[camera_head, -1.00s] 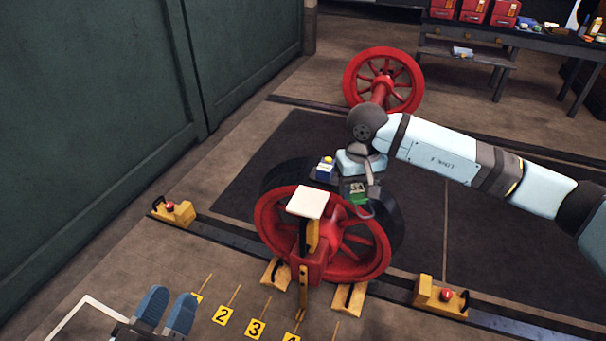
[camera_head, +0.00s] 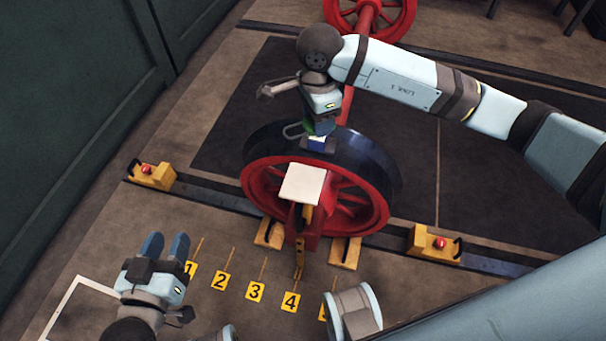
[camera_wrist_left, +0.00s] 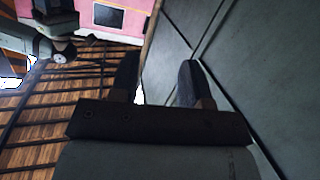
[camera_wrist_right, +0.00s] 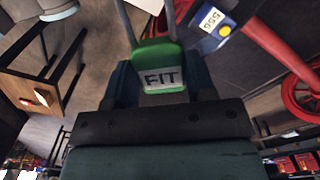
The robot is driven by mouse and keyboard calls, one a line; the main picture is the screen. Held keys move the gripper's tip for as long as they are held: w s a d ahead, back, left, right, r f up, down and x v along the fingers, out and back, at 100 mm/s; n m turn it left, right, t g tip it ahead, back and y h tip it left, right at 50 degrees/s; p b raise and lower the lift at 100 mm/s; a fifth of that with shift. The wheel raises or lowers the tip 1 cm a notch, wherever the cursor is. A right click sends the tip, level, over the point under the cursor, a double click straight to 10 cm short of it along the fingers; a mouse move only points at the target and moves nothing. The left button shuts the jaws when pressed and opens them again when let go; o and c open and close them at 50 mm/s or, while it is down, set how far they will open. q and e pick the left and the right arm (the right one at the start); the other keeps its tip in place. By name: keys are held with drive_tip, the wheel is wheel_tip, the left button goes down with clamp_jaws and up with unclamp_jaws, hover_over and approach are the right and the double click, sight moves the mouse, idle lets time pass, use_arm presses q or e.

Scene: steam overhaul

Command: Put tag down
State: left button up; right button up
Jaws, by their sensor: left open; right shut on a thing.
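A green tag marked FIT (camera_wrist_right: 162,70) is between the fingers of my right gripper (camera_wrist_right: 162,85). In the head view, only a sliver of its green (camera_head: 308,127) shows by my right gripper (camera_head: 318,128), above the rear top of the red wheel (camera_head: 262,190). I cannot tell whether the tag touches anything below. A blue-and-white device (camera_head: 317,143) sits close under the gripper; in the right wrist view this device (camera_wrist_right: 215,28) shows a yellow button and a number plate. My left gripper (camera_head: 166,246) is open and empty over the floor at the lower left.
A white square plate (camera_head: 302,184) stands in front of the wheel. Yellow chocks (camera_head: 345,252) sit at its base. Yellow blocks with red buttons (camera_head: 152,173) (camera_head: 434,245) lie on the rail. Numbered yellow floor marks (camera_head: 255,291) are in front.

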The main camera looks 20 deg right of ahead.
drive_tip(key=s+a+r+m+p, duration=0.3)
drive_tip(key=s+r+m+p, duration=0.1)
drive_tip(key=m, duration=1)
use_arm(q)
wheel_tip(320, 180, down, 6)
drive_tip(key=s+a+g+y+b, duration=0.2)
drive_tip(key=a+g+b, duration=0.1)
use_arm(e)
drive_tip(key=m, duration=0.3)
hover_over(307, 190)
wheel_tip(307, 190, down, 12)
wheel_tip(307, 190, down, 3)
drive_tip(key=shift+r, duration=0.1)
drive_tip(key=shift+f, duration=0.55)
wheel_tip(307, 190, down, 4)
drive_tip(key=shift+r+b, duration=0.25)
drive_tip(key=shift+b, duration=0.35)
drive_tip(key=shift+f, duration=0.3)
drive_tip(key=shift+r, duration=0.1)
drive_tip(key=shift+f, duration=0.2)
drive_tip(key=o, duration=0.9)
use_arm(q)
drive_tip(key=r, duration=0.1)
drive_tip(key=w+d+r+t+h, duration=0.1)
drive_tip(key=r, duration=0.1)
drive_tip(key=d+r+t, duration=0.1)
drive_tip(key=shift+w+d+r, duration=0.1)
drive_tip(key=shift+w+r, duration=0.15)
drive_tip(key=shift+w, duration=0.05)
